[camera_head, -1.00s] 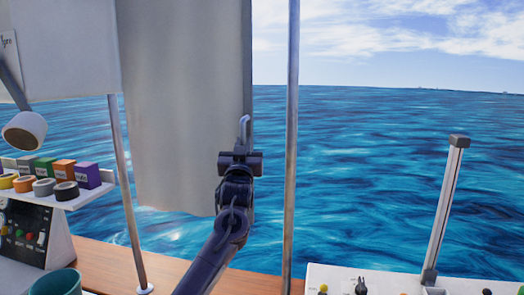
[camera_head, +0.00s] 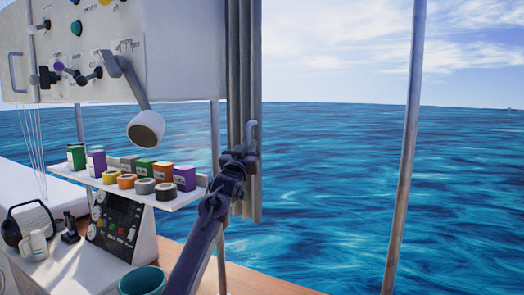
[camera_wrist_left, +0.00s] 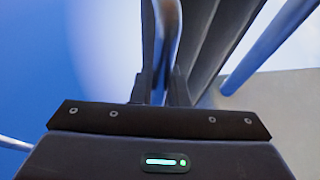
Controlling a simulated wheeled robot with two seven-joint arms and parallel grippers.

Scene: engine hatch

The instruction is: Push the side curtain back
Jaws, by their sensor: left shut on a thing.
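The grey side curtain (camera_head: 243,60) is gathered into narrow upright folds beside a post, at the left of the open side in the head view. My left gripper (camera_head: 250,140) is shut on the curtain's right edge, near its lower part. In the left wrist view the dark curtain folds (camera_wrist_left: 215,40) rise just beyond the gripper body, beside a grey upright piece. The fingertips are partly hidden there. My right gripper is not in view.
A white shelf (camera_head: 188,201) with small boxes and tape rolls stands left of my left arm, under a hanging lamp (camera_head: 146,128). A metal post (camera_head: 405,150) stands to the right. Open water lies between it and the curtain.

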